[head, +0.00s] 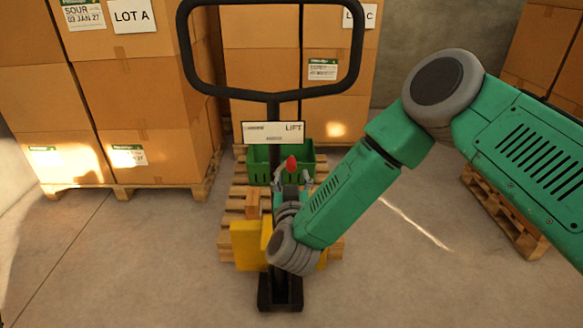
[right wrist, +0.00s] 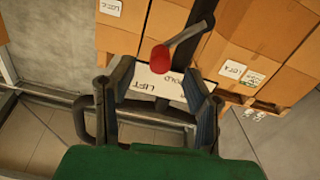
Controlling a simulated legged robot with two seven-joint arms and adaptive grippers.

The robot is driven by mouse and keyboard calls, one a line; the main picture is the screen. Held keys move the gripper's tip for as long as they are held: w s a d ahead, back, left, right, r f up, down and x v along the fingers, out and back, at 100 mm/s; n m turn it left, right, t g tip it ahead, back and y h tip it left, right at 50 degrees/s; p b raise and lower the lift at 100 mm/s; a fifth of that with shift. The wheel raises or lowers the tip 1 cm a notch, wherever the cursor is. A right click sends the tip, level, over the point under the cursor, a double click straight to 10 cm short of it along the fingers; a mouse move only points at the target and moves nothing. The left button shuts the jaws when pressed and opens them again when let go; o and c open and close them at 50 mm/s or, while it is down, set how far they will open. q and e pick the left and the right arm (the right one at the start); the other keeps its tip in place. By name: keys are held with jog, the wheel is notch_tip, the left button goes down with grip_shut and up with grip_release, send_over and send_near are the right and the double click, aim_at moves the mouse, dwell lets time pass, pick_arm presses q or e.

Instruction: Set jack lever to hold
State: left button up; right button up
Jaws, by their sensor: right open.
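The jack lever has a red knob (right wrist: 158,57) on a dark arm (right wrist: 188,34); the red knob (head: 291,163) also shows in the head view, just below the label plate (head: 270,132). In the right wrist view the plate (right wrist: 152,82) reads LIFT, with HOLD partly covered to its right. The knob appears over the plate's edge between the two words; the exact lever setting is hard to tell. My right gripper (head: 291,180) is open, its fingers (right wrist: 160,88) on either side of the plate and knob in the picture; no contact shows. My left gripper is out of view.
The jack's black loop handle (head: 273,92) stands above the plate. Stacked cartons (head: 145,95) stand at left and back. Floor (head: 130,260) is clear at left front.

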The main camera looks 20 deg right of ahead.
aim_at(292, 170)
jog(key=x, duration=0.4)
jog(key=shift+w+d, duration=0.15)
jog(key=shift+w, duration=0.05)
jog(key=shift+w+b, duration=0.3)
jog(key=shift+w, duration=0.35)
grip_shut()
